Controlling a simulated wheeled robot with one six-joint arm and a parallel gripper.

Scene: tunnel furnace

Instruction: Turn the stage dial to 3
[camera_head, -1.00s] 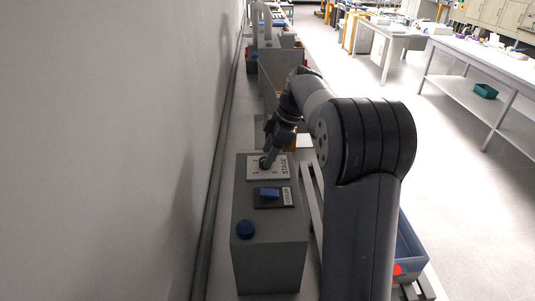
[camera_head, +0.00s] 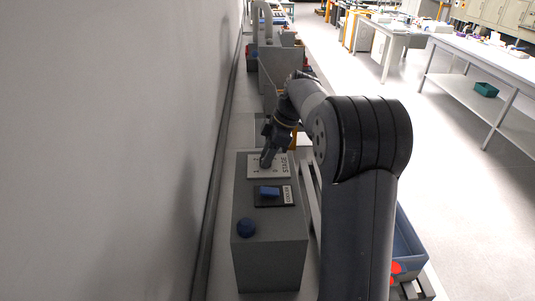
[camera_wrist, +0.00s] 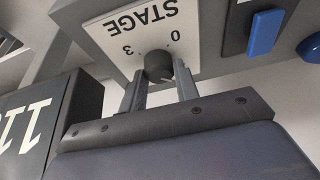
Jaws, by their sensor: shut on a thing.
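The stage dial (camera_wrist: 158,66) is a round dark knob on a white plate (camera_wrist: 105,38) marked STAGE, seen upside down in the wrist view. The digits 3 and 0 show on the plate beside the dial; other digits are hidden or unclear. My gripper (camera_wrist: 160,88) has one finger on each side of the dial and is shut on it. In the head view my gripper (camera_head: 266,161) reaches down onto the plate on top of the grey control box (camera_head: 268,250) and covers the dial. I cannot tell exactly which digit the dial points to.
A wall (camera_head: 110,150) runs close on the left. A blue bin (camera_head: 408,245) stands at the right. The aisle floor is clear.

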